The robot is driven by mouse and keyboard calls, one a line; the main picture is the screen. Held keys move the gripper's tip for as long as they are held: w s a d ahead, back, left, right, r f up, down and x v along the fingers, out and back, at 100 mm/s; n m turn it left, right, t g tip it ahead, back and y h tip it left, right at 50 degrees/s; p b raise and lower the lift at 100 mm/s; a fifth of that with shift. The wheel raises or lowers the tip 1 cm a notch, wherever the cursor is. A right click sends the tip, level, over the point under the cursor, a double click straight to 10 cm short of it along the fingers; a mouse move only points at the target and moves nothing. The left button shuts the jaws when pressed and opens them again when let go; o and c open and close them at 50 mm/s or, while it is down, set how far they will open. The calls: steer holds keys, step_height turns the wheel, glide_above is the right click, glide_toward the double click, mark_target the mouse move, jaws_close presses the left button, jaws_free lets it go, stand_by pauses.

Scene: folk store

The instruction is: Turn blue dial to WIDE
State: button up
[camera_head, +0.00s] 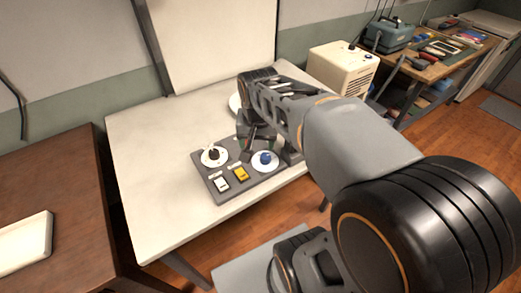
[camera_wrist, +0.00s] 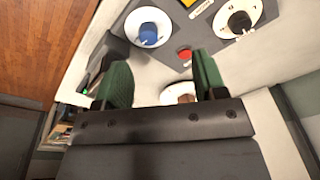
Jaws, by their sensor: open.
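The blue dial (camera_head: 265,158) sits on a white round plate at the right side of the grey control panel (camera_head: 246,185). It also shows in the wrist view (camera_wrist: 148,34), ahead of the left finger. The WIDE marking is too small to read. My gripper (camera_wrist: 155,85) is open and empty, its green-padded fingers apart. In the head view my gripper (camera_head: 248,148) is above the back of the panel, left of the blue dial and apart from it; the arm partly hides it.
A black dial (camera_head: 213,154) is at the panel's left, with white (camera_head: 221,184) and yellow (camera_head: 240,174) switches in front. A red button (camera_wrist: 184,53) shows between the dials. The white table (camera_head: 150,170) is clear on the left. A beige box (camera_head: 342,68) stands behind right.

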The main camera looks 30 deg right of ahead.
mark_target(265, 156)
steer(key=w+d+m+g, duration=0.2)
steer(key=w+d+m, duration=0.3)
steer(key=m, duration=0.1)
steer(key=f, duration=0.9)
steer(key=f+b, duration=0.1)
steer(key=f, duration=0.3)
steer(key=shift+s+f, duration=0.2)
steer(key=shift+s, duration=0.15)
steer(key=c, duration=0.9)
